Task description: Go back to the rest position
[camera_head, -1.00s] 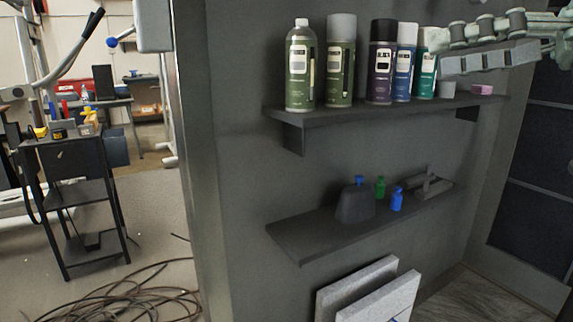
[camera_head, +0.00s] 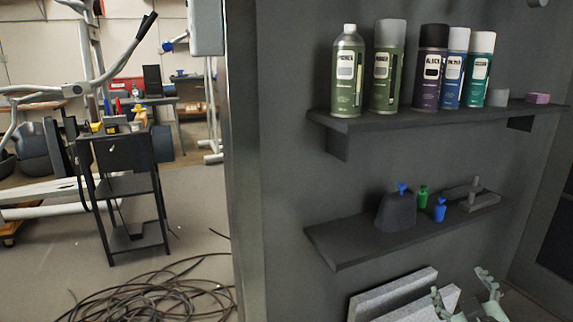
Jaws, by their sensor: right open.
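My right gripper (camera_head: 460,282) shows at the lower right of the head view, its pale green fingers spread apart with nothing between them. It is below the lower shelf (camera_head: 340,246), in front of or beside the light grey slabs (camera_head: 395,292); the exact gap cannot be told. Most of my right arm is out of the picture. My left gripper is not in view.
The upper shelf (camera_head: 345,124) holds several spray cans, including a green one (camera_head: 347,75), and a pink block (camera_head: 538,98). The lower shelf carries small blue and green bottles (camera_head: 422,197). A black cart (camera_head: 128,185) and coiled cables (camera_head: 150,290) are on the left.

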